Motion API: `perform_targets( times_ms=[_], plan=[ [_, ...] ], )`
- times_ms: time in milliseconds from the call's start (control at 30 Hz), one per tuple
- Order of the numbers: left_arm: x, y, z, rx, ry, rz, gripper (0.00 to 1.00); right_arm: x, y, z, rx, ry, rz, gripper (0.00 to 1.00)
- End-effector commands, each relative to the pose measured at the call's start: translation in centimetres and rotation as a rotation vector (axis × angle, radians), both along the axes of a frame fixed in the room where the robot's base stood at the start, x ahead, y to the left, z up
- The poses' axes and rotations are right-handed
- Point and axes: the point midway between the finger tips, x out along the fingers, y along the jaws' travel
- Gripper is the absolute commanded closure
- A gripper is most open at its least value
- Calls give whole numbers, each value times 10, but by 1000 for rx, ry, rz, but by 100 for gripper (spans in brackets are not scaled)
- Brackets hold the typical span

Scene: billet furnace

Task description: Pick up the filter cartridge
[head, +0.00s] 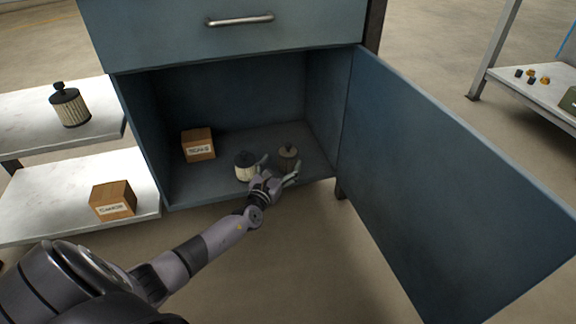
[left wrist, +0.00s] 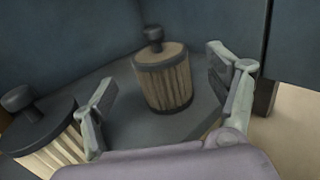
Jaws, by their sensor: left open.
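Two filter cartridges with pleated cream sides and dark caps stand upright in the open blue cabinet. The right one (head: 288,157) is farther back; in the left wrist view it (left wrist: 163,82) stands between and beyond the two fingers. The nearer left one (head: 244,166) is beside my gripper; in the left wrist view it (left wrist: 50,140) is at the left, partly hidden behind a finger. A third filter cartridge (head: 70,105) stands on the shelf at the left. My left gripper (head: 279,173) is open and empty at the cabinet's front edge; it also shows in the left wrist view (left wrist: 165,105).
A cardboard box (head: 198,145) with a label sits at the left inside the cabinet. Another box (head: 113,200) sits on the lower white shelf. The cabinet door (head: 450,180) stands open to the right, and a drawer (head: 225,40) is above the opening.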

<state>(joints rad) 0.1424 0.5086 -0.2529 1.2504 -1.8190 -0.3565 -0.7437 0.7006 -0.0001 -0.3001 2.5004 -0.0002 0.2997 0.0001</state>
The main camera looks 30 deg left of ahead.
Motion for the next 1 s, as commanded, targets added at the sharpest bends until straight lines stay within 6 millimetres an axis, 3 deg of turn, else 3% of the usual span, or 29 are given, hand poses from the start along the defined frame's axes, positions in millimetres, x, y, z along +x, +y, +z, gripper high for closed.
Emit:
perform_targets(
  times_ms=[233, 533, 833, 1000],
  plan=[
    [18, 3, -3, -1, -1, 0, 20, 0, 0, -15, -1, -1, 0, 82],
    [56, 11, -5, -1, -1, 1, 20, 0, 0, -42, -1, -1, 0, 82],
    [60, 11, -2, 0, 0, 0, 20, 0, 0, -41, -1, 0, 0, 82],
    [60, 11, -2, 0, 0, 0, 31, 0, 0, -41, -1, 0, 0, 82]
  ],
)
